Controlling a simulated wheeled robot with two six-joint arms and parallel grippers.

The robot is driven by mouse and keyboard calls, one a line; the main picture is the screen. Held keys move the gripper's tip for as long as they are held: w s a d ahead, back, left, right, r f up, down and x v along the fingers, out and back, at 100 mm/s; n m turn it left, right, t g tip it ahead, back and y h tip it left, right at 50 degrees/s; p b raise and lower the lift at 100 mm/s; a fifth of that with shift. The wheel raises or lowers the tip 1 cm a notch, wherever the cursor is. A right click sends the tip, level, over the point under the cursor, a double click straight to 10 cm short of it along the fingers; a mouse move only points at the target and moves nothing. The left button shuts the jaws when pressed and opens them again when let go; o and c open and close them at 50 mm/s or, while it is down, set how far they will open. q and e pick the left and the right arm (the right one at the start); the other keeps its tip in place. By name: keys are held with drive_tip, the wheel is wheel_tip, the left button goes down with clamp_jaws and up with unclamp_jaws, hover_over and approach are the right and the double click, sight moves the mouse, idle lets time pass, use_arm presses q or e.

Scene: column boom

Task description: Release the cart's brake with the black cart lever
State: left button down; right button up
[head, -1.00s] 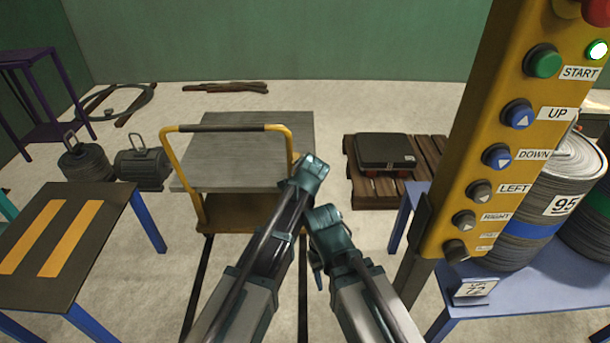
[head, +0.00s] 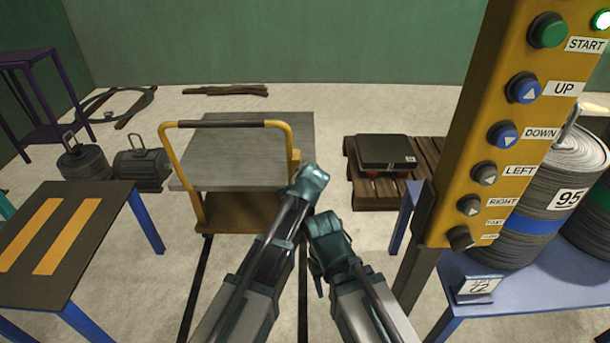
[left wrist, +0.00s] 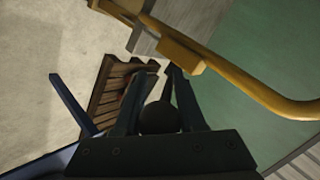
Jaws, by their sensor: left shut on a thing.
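The flatbed cart (head: 250,145) stands ahead with its yellow push handle (head: 166,160) toward me. A yellow bracket (head: 295,161) sits on its right post and also shows in the left wrist view (left wrist: 181,53). My left gripper (head: 315,174) is just right of and below this bracket. In the left wrist view, a dark round knob (left wrist: 160,118) shows between the left fingers (left wrist: 157,80), which are shut on it; it looks like the black cart lever's end. The rest of the lever is hidden. My right gripper (head: 323,224) is close below the left one; its jaw opening is not clear.
A yellow button post (head: 480,130) stands close on the right beside a blue table (head: 540,270) with cable drums. A pallet (head: 365,188) carries a black scale. A striped table (head: 100,215) is at left. Dark floor rails run under the cart.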

idle(0.4)
use_arm(q)
drive_tip(key=c, duration=0.6)
unclamp_jaws()
